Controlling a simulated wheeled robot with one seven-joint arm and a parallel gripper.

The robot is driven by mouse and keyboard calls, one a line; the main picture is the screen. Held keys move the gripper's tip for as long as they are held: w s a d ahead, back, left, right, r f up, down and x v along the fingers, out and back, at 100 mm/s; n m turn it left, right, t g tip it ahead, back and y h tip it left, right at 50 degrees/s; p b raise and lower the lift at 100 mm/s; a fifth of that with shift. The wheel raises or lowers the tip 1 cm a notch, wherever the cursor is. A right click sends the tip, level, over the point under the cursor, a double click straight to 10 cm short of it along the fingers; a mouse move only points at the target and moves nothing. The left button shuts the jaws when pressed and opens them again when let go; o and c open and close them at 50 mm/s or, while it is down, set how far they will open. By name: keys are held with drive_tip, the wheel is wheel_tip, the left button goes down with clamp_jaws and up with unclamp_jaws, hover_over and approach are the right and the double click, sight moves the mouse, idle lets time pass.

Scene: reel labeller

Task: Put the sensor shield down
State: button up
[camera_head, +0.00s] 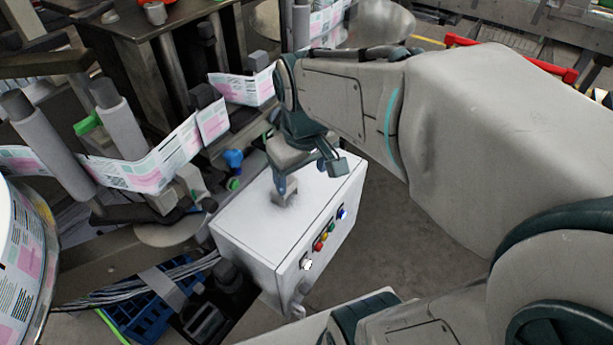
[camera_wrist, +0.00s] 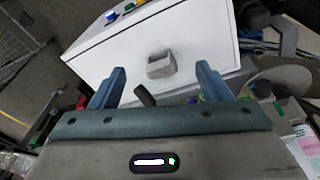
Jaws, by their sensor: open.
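The sensor shield is a small grey open-sided bracket (camera_wrist: 161,65) standing on the white top of the control box (camera_wrist: 190,30) in the wrist view. In the head view the shield (camera_head: 284,193) sits on the box top (camera_head: 255,215), near the middle. My gripper (camera_wrist: 160,80) is open, with its two blue fingers apart and the shield beyond and between the fingertips. In the head view my gripper (camera_head: 305,178) hangs over the box, close to the shield. I see nothing held between the fingers.
Coloured buttons (camera_head: 322,240) line the box's front face. A label web (camera_head: 150,165) runs over rollers at the left, with a large reel (camera_head: 22,260) in front. A blue crate (camera_head: 145,310) and cables lie below. Floor (camera_head: 400,235) is open to the right of the box.

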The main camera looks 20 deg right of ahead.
drive_tip(key=s+m, duration=0.1)
drive_tip(key=s+f+m, duration=0.1)
drive_tip(key=s, duration=0.1)
drive_tip(key=s+m+t, duration=0.1)
drive_tip(key=s, duration=0.1)
drive_tip(key=shift+s+d+f, duration=0.2)
drive_tip(key=shift+d, duration=0.1)
idle(1.7)
